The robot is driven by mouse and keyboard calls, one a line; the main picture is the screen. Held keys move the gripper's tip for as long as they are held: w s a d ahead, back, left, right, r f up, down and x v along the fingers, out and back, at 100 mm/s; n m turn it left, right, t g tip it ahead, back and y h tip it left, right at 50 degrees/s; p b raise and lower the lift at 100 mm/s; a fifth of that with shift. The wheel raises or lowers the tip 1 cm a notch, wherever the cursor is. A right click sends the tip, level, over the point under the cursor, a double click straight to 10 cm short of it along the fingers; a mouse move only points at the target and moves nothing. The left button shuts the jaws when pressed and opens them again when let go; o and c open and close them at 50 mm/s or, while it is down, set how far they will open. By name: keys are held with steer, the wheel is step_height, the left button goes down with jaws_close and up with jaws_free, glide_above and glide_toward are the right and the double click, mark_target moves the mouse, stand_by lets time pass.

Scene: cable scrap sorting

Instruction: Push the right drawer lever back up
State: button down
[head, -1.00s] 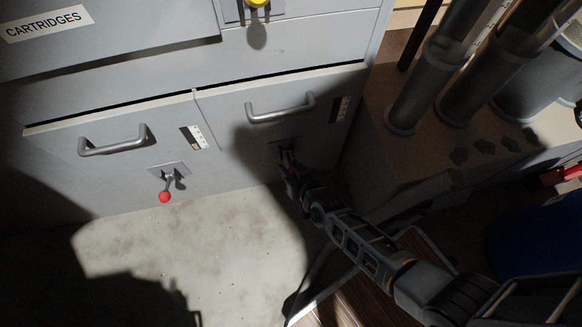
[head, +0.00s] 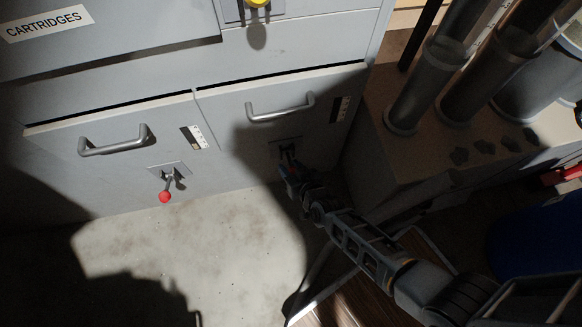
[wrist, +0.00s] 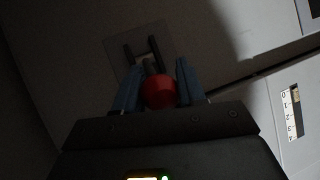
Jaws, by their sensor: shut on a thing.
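The right drawer lever's red knob (wrist: 160,91) sits between the two blue fingers of my gripper (wrist: 158,88) in the wrist view. My gripper is shut on it. The lever's slotted plate (wrist: 131,58) shows just beyond the knob. In the head view my gripper (head: 285,172) is at the lower front of the right drawer (head: 228,108), in shadow at the lever plate (head: 274,147). It hides most of the lever there, and I cannot tell the lever's exact angle.
The left drawer (head: 60,160) has its own lever with a red knob (head: 165,197) hanging down. Metal handles (head: 280,115) stick out above. A brown block with tubes (head: 402,120) stands close on the right. Pale floor (head: 235,250) is clear in front.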

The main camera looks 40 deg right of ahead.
steer(key=shift+w+r, duration=0.3)
steer(key=shift+w, duration=0.15)
steer(key=c, duration=1)
jaws_free()
steer(key=o, duration=0.3)
steer(key=shift+s+f, duration=0.15)
steer(key=shift+s, duration=0.05)
steer(key=shift+s, duration=0.1)
steer(key=shift+p+v, duration=1.1)
steer(key=shift+v, duration=2.7)
